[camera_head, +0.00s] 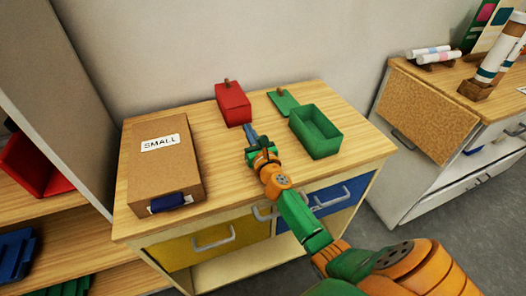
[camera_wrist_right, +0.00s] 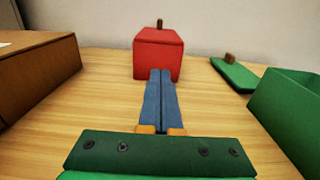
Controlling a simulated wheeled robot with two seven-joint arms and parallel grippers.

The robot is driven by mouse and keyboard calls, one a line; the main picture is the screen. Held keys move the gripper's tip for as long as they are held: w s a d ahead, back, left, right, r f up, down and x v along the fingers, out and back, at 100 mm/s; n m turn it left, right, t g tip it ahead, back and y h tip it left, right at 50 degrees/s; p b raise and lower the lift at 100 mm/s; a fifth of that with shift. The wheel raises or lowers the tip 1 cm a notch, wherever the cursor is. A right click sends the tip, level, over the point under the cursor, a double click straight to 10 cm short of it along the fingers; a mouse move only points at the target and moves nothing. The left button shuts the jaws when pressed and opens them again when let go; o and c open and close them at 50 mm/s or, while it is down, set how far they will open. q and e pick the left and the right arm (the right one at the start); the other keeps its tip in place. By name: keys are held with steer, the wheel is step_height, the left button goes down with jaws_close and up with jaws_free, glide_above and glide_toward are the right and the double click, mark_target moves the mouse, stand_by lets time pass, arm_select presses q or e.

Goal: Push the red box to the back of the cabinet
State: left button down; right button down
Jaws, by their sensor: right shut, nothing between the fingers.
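The red box (camera_head: 233,104) stands upright on the wooden top of the cabinet (camera_head: 230,192), toward its back edge near the wall. It has a small brown knob on its lid. My right gripper (camera_head: 248,130) is shut and empty, with its blue fingers pointing at the box's front face. In the right wrist view the fingertips (camera_wrist_right: 160,74) overlap the lower front of the red box (camera_wrist_right: 158,54), at or very near contact; I cannot tell which. My left gripper is not in view.
A cardboard box marked SMALL (camera_head: 160,165) stands at the left of the top. An open green box (camera_head: 316,133) and its green lid (camera_head: 284,101) lie to the right. A white wall (camera_head: 250,40) rises behind. A shelf and another cabinet flank this one.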

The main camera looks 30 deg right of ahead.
steer(key=shift+s+a, duration=0.2)
steer(key=shift+s, duration=0.3)
steer(key=p+v, duration=0.1)
steer(key=v, duration=0.6)
steer(key=shift+s, duration=0.3)
